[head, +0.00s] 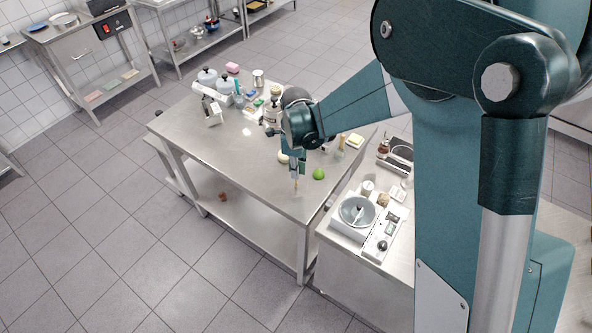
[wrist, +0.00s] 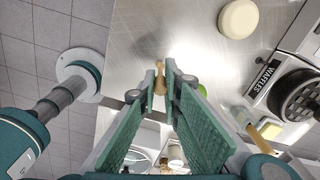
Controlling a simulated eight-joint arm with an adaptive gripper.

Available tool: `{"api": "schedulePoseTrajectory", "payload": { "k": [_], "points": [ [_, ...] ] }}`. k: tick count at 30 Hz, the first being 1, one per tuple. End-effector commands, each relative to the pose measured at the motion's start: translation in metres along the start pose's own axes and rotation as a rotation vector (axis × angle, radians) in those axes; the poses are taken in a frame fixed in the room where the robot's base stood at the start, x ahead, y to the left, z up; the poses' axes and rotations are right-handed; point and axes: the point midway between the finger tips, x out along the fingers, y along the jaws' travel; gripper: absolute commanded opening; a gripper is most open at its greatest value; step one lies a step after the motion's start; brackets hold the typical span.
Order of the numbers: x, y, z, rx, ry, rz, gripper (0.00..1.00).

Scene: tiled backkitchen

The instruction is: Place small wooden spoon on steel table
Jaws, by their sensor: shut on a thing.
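The small wooden spoon (head: 296,186) hangs from my gripper (head: 296,168) over the front right part of the steel table (head: 205,130). In the wrist view my gripper (wrist: 162,73) is shut on the spoon (wrist: 160,80), whose light-brown end shows between the fingertips. The bare steel top (wrist: 180,25) lies beyond the fingertips. Whether the spoon's lower end touches the table, I cannot tell. The rest of the spoon is hidden by the fingers.
A green round thing (head: 318,174) lies just right of my gripper, and a pale round thing (wrist: 238,18) lies near it. Bottles and boxes crowd the table's back. A scale with a bowl (head: 357,212) stands on the counter at right. The table's left front is clear.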

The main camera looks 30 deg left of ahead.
Motion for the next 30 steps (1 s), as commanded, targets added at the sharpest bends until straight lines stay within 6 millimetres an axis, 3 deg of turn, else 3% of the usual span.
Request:
{"api": "schedulePoseTrajectory", "payload": {
  "k": [10, 12, 14, 30],
  "points": [
    [0.0044, 0.0001, -0.0001, 0.000, 0.000, 0.000, 0.03],
    [0.0031, 0.0001, 0.0000, 0.000, 0.000, 0.000, 0.17],
    [0.0030, 0.0001, 0.0000, 0.000, 0.000, 0.000, 0.23],
    [-0.0018, 0.0001, -0.0001, 0.000, 0.000, 0.000, 0.23]
  ]
}}
